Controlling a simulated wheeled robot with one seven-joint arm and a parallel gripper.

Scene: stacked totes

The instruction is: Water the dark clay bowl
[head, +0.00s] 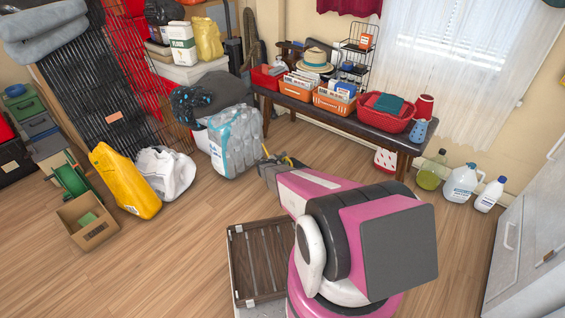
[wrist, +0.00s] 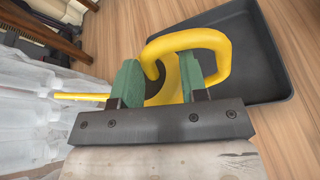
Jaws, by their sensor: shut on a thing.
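A yellow watering can (wrist: 216,44) is in my gripper (wrist: 160,74). In the wrist view its curved handle loops past the green finger pads, and its thin spout (wrist: 80,97) points left. In the head view my gripper (head: 271,170) is beyond my pink arm, and only small yellow bits of the can show there. A dark rounded patch (wrist: 155,84) shows between the fingers; I cannot tell whether it is the can's opening or something below. I cannot make out the dark clay bowl for sure in either view.
A dark grey tray (wrist: 275,85) lies on the wood floor beyond the can. A pack of clear bottles (head: 236,143) stands close by the gripper. A dark bench (head: 345,122) with baskets runs along the wall. A slatted crate (head: 262,262) is beside my base.

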